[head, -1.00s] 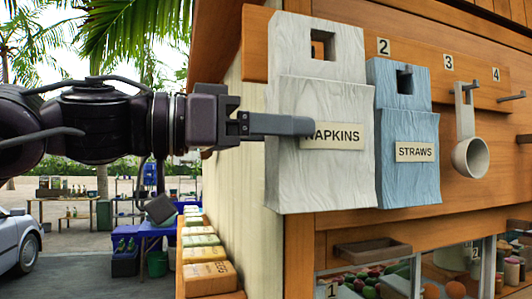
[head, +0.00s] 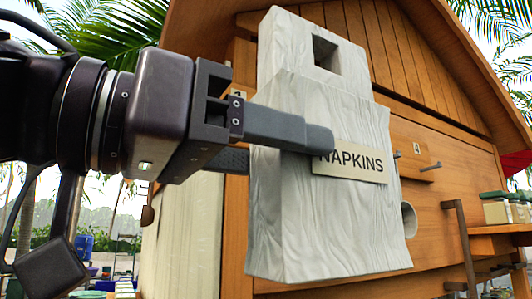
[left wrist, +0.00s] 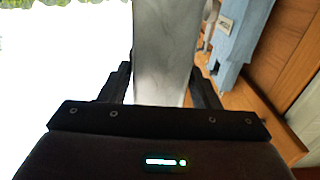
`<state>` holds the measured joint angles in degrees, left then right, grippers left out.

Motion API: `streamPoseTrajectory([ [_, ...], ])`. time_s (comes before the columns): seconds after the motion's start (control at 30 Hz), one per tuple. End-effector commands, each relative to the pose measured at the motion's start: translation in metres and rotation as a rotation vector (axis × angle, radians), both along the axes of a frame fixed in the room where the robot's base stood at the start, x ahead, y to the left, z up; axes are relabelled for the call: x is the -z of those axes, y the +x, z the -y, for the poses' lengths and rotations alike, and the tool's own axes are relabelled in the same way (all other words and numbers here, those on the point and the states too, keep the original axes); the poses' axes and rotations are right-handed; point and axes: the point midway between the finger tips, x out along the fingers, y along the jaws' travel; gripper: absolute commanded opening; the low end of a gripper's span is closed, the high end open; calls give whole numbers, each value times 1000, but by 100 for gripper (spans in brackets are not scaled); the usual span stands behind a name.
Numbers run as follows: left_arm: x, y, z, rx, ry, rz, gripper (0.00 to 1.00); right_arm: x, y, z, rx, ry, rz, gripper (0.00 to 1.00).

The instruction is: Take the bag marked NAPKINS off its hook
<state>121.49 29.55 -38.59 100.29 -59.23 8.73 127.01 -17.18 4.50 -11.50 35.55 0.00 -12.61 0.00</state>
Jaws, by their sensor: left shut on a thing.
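The pale grey bag marked NAPKINS (head: 335,215) hangs upright and slightly tilted in my left gripper (head: 300,140). One finger lies across its front, over the left end of the label; the other goes behind its left side. No hook shows through the square hole at its top, and the bag seems clear of the wall. In the left wrist view the bag (left wrist: 162,45) stands between the two fingers. Its own hook is not visible. My right gripper is not in view.
A wooden stall wall (head: 440,225) stands behind the bag, with a hook (head: 430,167) under the number 4 and part of a grey scoop (head: 409,220). The blue bag (left wrist: 240,35) shows in the left wrist view. A shelf (head: 500,238) juts out at right.

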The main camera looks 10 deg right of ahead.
Motion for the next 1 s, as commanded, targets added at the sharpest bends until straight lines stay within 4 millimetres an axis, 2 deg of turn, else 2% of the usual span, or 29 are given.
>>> streamPoseTrajectory([
  [0.47,-3,0,0,1,-3,1,24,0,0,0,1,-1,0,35],
  [1.0,-3,-25,8,2,-2,4,24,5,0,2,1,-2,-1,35],
])
